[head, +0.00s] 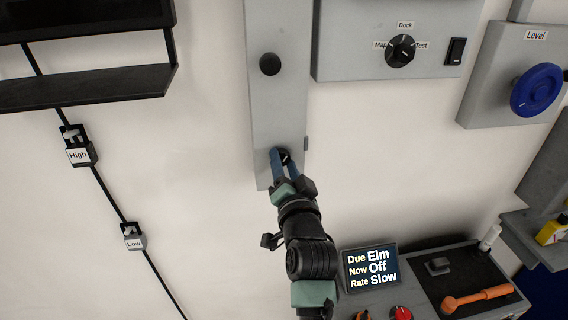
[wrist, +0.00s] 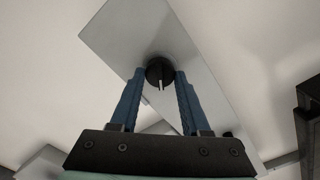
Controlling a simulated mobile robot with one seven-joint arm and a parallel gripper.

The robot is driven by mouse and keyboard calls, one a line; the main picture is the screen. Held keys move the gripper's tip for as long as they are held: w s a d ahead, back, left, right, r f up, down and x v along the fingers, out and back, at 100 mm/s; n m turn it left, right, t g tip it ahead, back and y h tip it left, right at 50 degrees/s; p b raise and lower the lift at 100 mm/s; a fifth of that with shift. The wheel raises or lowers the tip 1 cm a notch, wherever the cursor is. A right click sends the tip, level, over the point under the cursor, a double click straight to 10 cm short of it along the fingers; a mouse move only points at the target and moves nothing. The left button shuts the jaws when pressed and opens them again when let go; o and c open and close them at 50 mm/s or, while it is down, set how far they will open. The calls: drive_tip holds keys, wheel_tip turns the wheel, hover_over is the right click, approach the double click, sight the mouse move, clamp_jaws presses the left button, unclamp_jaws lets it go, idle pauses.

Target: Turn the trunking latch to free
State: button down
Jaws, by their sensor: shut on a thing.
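The grey trunking cover (head: 277,110) is a tall narrow panel on the wall in the head view. Its latch (head: 285,156) is a small round black knob near the lower end. My gripper (head: 284,160) reaches up from below with its blue fingers on either side of the latch, shut on it. In the wrist view the latch (wrist: 160,70) sits between the fingertips (wrist: 160,76), and its pale pointer mark points down in the picture. The fingers partly cover the latch in the head view. No free or locked label is readable.
A round black knob (head: 270,64) sits higher on the trunking. A Dock/Map/Test dial (head: 400,50) and a blue Level wheel (head: 537,90) are to the right. A screen (head: 370,268) and tool tray (head: 465,285) stand lower right. High (head: 77,150) and Low (head: 133,238) clips are left.

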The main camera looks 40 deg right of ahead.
drive_tip(key=m+p, duration=0.1)
drive_tip(key=m, duration=0.5)
drive_tip(key=shift+p, duration=0.3)
drive_tip(key=m+p, duration=0.2)
drive_tip(key=m, duration=0.3)
drive_tip(key=shift+f, duration=0.15)
drive_tip(key=shift+m, duration=0.4)
drive_tip(key=shift+c, duration=1.9)
unclamp_jaws()
